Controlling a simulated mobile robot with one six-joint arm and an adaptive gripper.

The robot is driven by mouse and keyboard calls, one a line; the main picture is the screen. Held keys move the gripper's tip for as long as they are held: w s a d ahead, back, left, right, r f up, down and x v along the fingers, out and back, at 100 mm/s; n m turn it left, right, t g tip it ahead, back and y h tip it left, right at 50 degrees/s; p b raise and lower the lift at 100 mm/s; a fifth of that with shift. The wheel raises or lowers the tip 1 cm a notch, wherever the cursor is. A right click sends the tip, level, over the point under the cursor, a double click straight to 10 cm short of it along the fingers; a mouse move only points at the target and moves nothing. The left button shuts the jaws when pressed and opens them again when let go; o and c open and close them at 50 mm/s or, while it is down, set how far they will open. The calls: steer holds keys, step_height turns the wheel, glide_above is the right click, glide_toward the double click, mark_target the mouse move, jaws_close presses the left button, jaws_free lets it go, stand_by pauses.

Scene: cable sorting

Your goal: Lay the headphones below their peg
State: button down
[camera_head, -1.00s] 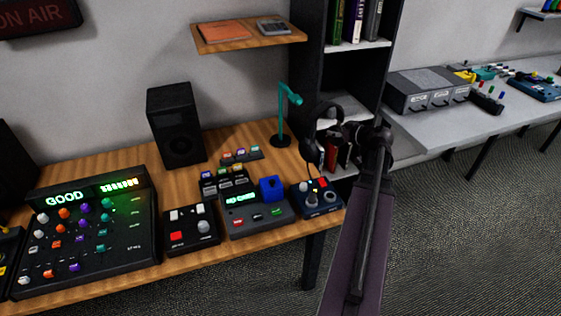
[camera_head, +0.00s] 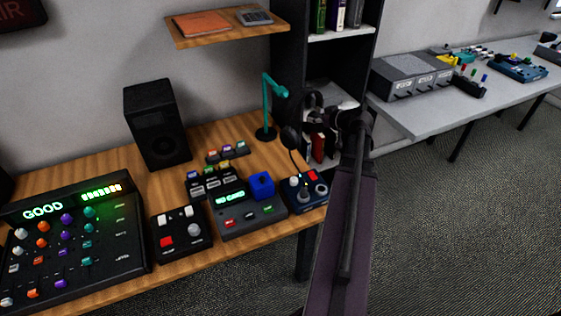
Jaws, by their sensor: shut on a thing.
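The black headphones (camera_head: 291,137) hang in the air in front of the dark shelf, over the right end of the wooden desk. One round ear cup shows on the left; a thin cable runs down from it. My gripper (camera_head: 322,117) is shut on the headphones near the band; its dark fingers blend with them, so the exact hold is hard to see. A teal stand (camera_head: 267,105) with a bent top is upright on the desk, left of the headphones and apart from them. I cannot tell whether it is their peg.
A small blue box with knobs (camera_head: 304,190) sits at the desk's right edge below the headphones. A grey console (camera_head: 245,213), a black button box (camera_head: 180,232), a mixer (camera_head: 75,245) and a speaker (camera_head: 157,125) fill the desk. Some bare wood shows around the stand.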

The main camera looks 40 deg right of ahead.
steer(key=s+d+f+n+g+y+b, duration=0.1)
steer(key=d+f+n+y+b, duration=0.4)
steer(key=f+b, duration=0.5)
steer(key=shift+s+d+f+g+y+b, duration=0.3)
steer(key=shift+s+d+g+y+b, duration=0.15)
steer(key=shift+d, duration=0.7)
steer(key=shift+w+a+r+b+x, duration=0.2)
steer(key=shift+r+b+x, duration=0.35)
steer(key=shift+x, duration=2.45)
steer(key=shift+w+a+r+b+x, duration=0.15)
steer(key=shift+r+b+x, duration=0.45)
steer(key=shift+x, duration=2.4)
steer(key=shift+w+a+r+b+x, duration=0.1)
steer(key=shift+w+r+b+x, duration=0.3)
steer(key=shift+x, duration=2.6)
steer(key=shift+s+r, duration=0.15)
steer(key=shift+f+b, duration=1.75)
steer(key=shift+b, duration=0.15)
